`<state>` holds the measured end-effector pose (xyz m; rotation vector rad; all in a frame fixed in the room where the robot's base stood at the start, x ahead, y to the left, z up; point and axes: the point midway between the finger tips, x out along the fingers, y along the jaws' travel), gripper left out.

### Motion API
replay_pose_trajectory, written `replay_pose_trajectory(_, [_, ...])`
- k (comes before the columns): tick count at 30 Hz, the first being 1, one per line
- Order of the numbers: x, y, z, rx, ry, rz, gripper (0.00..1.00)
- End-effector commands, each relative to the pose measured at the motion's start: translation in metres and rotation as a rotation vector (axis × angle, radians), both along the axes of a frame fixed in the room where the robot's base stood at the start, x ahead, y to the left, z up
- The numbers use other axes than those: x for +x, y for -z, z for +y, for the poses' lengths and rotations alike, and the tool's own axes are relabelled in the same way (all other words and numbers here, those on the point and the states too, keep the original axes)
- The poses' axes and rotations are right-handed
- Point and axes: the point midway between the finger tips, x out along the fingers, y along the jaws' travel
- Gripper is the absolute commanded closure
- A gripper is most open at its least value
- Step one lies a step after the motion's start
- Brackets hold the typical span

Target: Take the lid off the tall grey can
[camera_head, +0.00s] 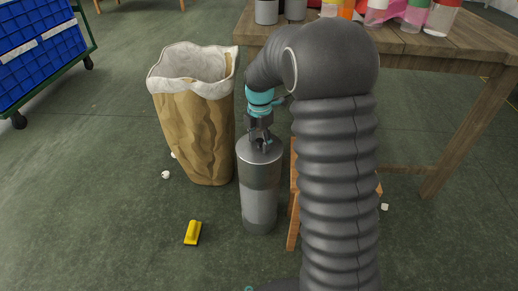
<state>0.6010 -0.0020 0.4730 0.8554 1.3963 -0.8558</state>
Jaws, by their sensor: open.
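The tall grey can (259,195) stands upright on the floor in the middle of the head view. Its lid (252,157) is on its top, partly hidden by my gripper. My gripper (261,148) points down at the top of the can, with its fingers at the lid. It is open. I cannot tell whether the fingers touch the lid or its handle. My arm hides what lies just right of the can.
A brown paper bag (203,135) with a white liner stands close left of the can. A yellow object (193,233) and white scraps lie on the floor. A wooden table (455,65) with bottles stands behind. A blue bin cart (40,55) is far left. The front-left floor is mostly clear.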

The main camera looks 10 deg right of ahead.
Motion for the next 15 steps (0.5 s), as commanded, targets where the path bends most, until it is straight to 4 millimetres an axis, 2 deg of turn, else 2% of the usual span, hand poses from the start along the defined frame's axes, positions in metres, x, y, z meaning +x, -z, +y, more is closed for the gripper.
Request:
replay_pose_trajectory(5, [0.0, -0.0004, 0.0001, 0.0, 0.0, 0.0, 0.42])
replay_pose_trajectory(11, [-0.0001, -0.0005, 0.0002, 0.0, 0.0, 0.0, 0.92])
replay_pose_trajectory(12, [-0.0001, -0.0004, 0.0002, 0.0, 0.0, 0.0, 0.97])
replay_pose_trajectory(15, [-0.0001, -0.0002, 0.0004, 0.0, 0.0, 0.0, 0.97])
